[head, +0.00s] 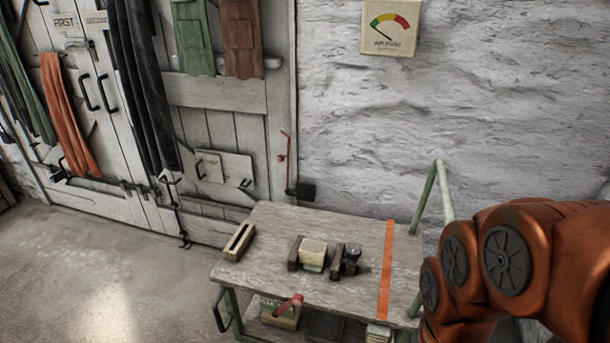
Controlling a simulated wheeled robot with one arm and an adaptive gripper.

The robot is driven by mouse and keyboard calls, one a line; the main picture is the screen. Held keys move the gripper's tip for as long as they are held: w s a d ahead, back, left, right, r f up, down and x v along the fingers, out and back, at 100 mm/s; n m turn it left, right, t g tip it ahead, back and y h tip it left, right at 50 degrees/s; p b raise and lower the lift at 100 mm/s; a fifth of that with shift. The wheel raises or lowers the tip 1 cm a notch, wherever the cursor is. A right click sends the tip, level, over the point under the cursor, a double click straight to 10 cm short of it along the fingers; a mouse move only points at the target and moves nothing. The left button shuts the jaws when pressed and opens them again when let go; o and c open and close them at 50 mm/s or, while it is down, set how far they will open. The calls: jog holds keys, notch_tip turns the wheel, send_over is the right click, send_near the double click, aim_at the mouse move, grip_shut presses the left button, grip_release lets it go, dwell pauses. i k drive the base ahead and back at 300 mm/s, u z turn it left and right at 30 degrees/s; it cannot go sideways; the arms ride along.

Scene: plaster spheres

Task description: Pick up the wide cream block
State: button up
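A wide cream block (313,251) sits on the wooden top of a cart (285,222), near its middle. A greenish-grey part shows at its lower front edge; I cannot tell whether it belongs to the block. A dark brown upright piece (295,253) stands close at its left. Another dark piece (336,262) stands at its right, with a narrow space between. My gripper is out of view; only my orange arm shows at the lower right, clear of the block in the picture.
A dark round-topped object (353,255) stands right of the dark pieces. A slotted tan box (239,241) lies at the cart's left edge. An orange strip (387,268) crosses the right side. A green rail (424,198) rises there. The back of the top is bare.

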aim_at(313, 253)
jog(key=u, duration=4.05)
jog(key=k, duration=1.15)
jog(key=z, duration=0.65)
